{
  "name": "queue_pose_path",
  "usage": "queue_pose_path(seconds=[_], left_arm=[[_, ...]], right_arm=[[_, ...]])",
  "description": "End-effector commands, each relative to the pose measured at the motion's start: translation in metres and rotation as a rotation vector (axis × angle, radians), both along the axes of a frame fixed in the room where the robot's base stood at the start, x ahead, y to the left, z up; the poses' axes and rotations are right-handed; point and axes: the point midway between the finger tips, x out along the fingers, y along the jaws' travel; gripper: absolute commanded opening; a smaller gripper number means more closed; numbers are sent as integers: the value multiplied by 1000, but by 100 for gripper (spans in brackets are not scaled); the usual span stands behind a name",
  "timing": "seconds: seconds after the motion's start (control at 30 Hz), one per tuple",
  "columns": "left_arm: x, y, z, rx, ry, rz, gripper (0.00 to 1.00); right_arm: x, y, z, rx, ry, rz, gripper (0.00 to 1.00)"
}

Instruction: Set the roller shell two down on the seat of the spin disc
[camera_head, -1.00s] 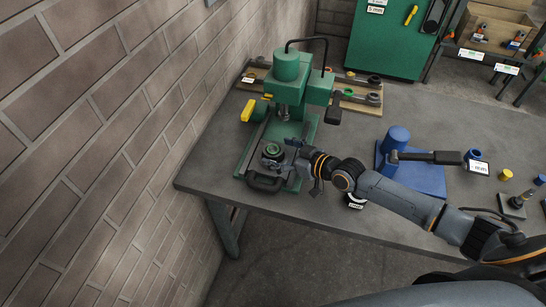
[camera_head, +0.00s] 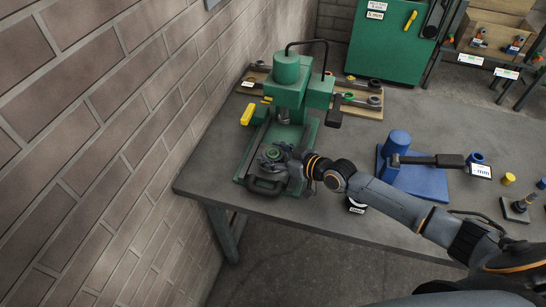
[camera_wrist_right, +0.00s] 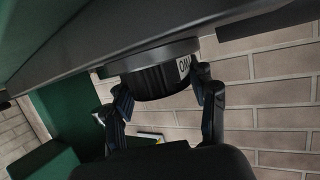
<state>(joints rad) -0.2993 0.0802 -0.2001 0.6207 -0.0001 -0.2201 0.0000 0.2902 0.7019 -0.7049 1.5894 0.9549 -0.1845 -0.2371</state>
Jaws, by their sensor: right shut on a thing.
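The shell's end is against or very near a wider grey disc, the spin disc (camera_wrist_right: 140,58); I cannot tell whether a gap remains. The seat is hidden. My left gripper is not in view.
A blue fixture (camera_head: 415,177) is to the right. Wooden boards with parts (camera_head: 362,105) lie behind. A brick wall (camera_head: 120,130) closes the left.

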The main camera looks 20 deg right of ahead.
Motion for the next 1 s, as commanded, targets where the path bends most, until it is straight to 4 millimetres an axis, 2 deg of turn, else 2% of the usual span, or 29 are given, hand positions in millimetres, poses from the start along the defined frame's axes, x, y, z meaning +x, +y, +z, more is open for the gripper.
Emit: queue_pose_path(seconds=[0.47, 1.0], left_arm=[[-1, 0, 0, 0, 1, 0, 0], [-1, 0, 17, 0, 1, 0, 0]], right_arm=[[0, 0, 0, -1, 1, 0, 0], [1, 0, 22, 3, -7, -1, 0]])
